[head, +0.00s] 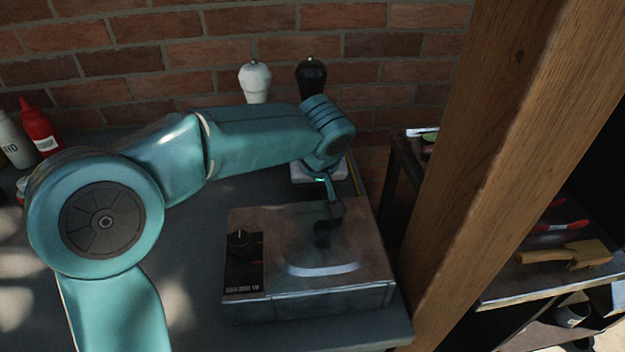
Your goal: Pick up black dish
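My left arm reaches in from the left, and my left gripper (333,208) points down over a metal box with a knob (345,290). A small dark, round-looking shape (322,234) shows on or just above the top of the box, right below the gripper. I cannot tell for sure whether it is the black dish. The gripper is small and dark here, so its fingers do not show as open or shut. My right gripper is not in view.
A white shaker (256,82) and a black shaker (311,78) stand at the back by the brick wall. A red bottle (39,130) stands at the far left. A wooden post (505,150) rises right of the table. A shelf (545,272) with tools lies beyond it.

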